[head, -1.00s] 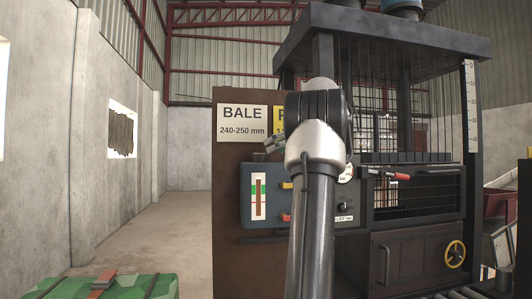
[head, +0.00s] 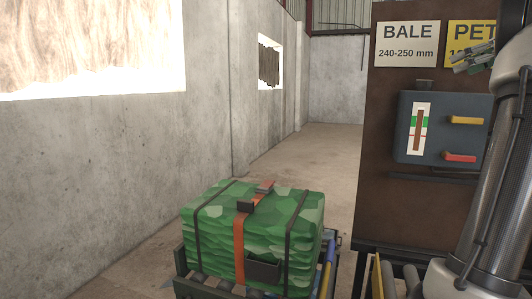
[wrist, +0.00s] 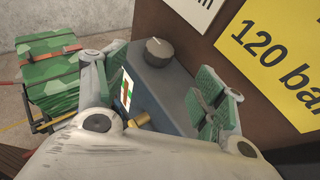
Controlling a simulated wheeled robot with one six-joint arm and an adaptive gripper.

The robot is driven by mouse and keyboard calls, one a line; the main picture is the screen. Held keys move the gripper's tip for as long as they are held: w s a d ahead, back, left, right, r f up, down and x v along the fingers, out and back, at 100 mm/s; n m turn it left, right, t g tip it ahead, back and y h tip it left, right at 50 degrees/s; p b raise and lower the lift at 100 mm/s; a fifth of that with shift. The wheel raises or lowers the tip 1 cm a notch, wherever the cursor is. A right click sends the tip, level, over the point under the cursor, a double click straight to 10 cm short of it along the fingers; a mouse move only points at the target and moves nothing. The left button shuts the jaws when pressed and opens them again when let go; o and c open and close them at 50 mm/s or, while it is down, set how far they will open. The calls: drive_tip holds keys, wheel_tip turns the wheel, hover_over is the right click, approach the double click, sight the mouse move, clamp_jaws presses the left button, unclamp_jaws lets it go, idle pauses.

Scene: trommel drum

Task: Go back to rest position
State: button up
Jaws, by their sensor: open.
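My gripper (wrist: 162,68) is open in the wrist view, its two green-padded fingers spread with nothing held between them. It is in front of the blue-grey control box, whose dark round knob (wrist: 159,52) shows between the fingers. In the head view part of my gripper (head: 474,57) shows at the right edge, in front of the yellow PET sign and above the control box (head: 415,140). My arm fills the right edge there and hides part of the box and sign.
A strapped green bale (head: 215,225) sits on a roller stand (head: 182,275) at lower centre. A brown panel (head: 400,215) carries the box, a yellow lever (head: 466,120), a red lever (head: 460,157) and the BALE sign (head: 407,43). A concrete wall (head: 100,170) runs along the left; floor (head: 300,155) beyond the bale is clear.

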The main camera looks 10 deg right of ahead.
drive_tip(key=a+f+n+g, duration=0.2)
drive_tip(key=a+f+n, duration=0.2)
drive_tip(key=a, duration=0.4)
drive_tip(key=s+a+f+n+g, duration=0.1)
drive_tip(key=a+f+n, duration=0.3)
drive_tip(key=a, duration=0.4)
drive_tip(key=a+f+n+g, duration=0.2)
drive_tip(key=a+f+n, duration=0.2)
drive_tip(key=a, duration=0.4)
drive_tip(key=s+a+f+n+g+h, duration=0.1)
drive_tip(key=s+a+f+n, duration=0.4)
drive_tip(key=s+f+n, duration=0.4)
drive_tip(key=s+a+f+n+g+h, duration=0.2)
drive_tip(key=s+a+f+n, duration=0.4)
drive_tip(key=s+f+n, duration=0.3)
wheel_tip(320, 180, down, 2)
drive_tip(key=n, duration=0.3)
drive_tip(key=shift+a+g, duration=0.3)
